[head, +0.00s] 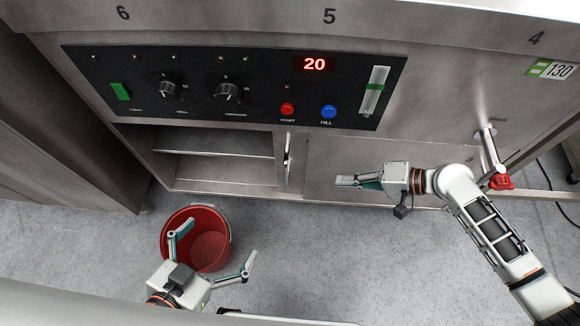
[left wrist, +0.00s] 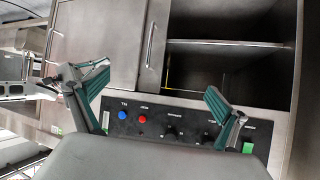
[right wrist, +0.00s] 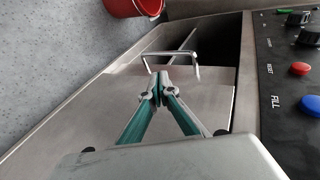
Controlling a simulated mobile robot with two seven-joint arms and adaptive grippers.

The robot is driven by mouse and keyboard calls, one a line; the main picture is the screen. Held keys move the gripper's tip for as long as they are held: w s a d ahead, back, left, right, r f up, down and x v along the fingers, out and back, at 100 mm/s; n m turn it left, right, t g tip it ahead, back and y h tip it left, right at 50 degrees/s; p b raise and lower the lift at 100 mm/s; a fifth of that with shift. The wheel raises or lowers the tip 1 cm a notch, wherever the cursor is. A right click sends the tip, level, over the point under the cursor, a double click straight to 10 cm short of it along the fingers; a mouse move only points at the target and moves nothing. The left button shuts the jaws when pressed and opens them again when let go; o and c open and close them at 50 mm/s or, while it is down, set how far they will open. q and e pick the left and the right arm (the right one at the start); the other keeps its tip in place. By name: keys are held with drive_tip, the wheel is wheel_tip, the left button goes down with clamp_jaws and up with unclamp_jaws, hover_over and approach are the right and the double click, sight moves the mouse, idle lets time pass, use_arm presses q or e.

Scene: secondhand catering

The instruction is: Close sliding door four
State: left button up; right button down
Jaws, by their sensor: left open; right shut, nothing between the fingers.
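The sliding door (head: 345,160) is a flat steel panel below the control panel, with an upright bar handle (head: 287,150) near its left edge. To its left the cabinet is open, with a shelf inside. The door and handle (left wrist: 150,45) also show in the left wrist view. My right gripper (head: 340,181) is shut and empty, in front of the door and right of the handle. In the right wrist view, its fingertips (right wrist: 158,90) appear close to the handle (right wrist: 172,55); contact cannot be told. My left gripper (head: 215,252) is open and empty, low near the bucket.
A red bucket (head: 207,240) stands on the grey floor before the open compartment (head: 215,165). The control panel (head: 240,85) with knobs and buttons is above. A steel pipe with a red valve handle (head: 501,182) sticks out at the right, close to my right arm.

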use_arm(q)
drive_tip(key=shift+w+d+r+n+h+b, duration=0.4)
drive_tip(key=shift+d+r+b, duration=0.45)
drive_tip(key=shift+b, duration=0.5)
use_arm(e)
drive_tip(key=a+r+x, duration=0.1)
drive_tip(key=r+x, duration=0.1)
drive_tip(key=x, duration=1.1)
drive_tip(key=shift+w+a, duration=0.35)
drive_tip(key=shift+a, duration=0.1)
use_arm(q)
drive_tip(key=shift+w+f, duration=0.1)
use_arm(e)
drive_tip(key=shift+r, duration=0.15)
